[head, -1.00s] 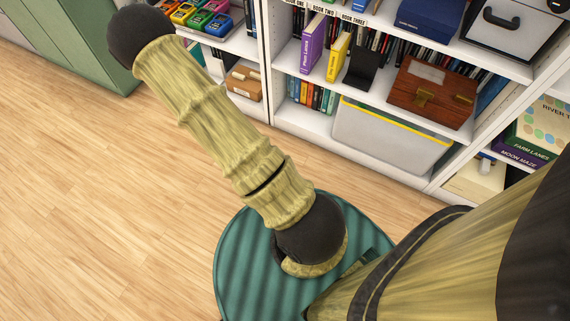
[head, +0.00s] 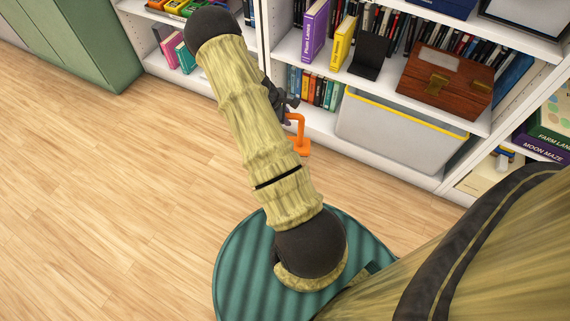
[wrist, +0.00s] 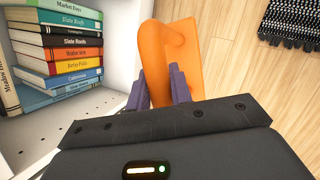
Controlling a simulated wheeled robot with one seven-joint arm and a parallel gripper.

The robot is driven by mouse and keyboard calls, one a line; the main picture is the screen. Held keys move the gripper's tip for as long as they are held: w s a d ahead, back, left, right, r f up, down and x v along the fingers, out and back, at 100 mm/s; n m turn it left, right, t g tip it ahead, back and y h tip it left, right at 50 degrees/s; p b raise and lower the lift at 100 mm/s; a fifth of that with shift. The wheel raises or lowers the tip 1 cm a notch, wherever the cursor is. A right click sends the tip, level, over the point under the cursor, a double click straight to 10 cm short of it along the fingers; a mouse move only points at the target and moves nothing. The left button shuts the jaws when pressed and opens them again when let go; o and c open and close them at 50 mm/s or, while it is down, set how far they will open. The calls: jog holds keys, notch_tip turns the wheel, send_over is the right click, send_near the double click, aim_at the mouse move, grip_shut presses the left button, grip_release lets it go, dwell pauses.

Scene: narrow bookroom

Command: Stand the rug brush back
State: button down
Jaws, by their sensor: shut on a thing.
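An orange piece, which I take for the rug brush (wrist: 166,48), is between the fingers of my gripper (wrist: 159,86) in the wrist view. My gripper is shut on it; its purple fingers lie on either side. In the head view the orange brush (head: 300,138) shows just past my forearm, in front of the bookcase's low shelf, and my gripper (head: 289,115) is partly hidden behind the arm. The lower part of the brush is cut off by my gripper body in the wrist view. I cannot tell whether it touches the shelf or floor.
A stack of books (wrist: 60,50) lies on a white shelf left of the brush. Floor at left is clear.

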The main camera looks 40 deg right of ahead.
notch_tip(320, 180, down, 6)
jog(key=b, duration=0.3)
jog(key=shift+b, duration=0.4)
jog(key=shift+f, duration=0.15)
notch_tip(320, 180, down, 4)
jog(key=b, duration=0.2)
jog(key=shift+b, duration=0.3)
jog(key=shift+r, duration=0.2)
jog(key=c, duration=1.3)
grip_release()
jog(key=shift+f, duration=0.15)
jog(key=shift+o, duration=0.2)
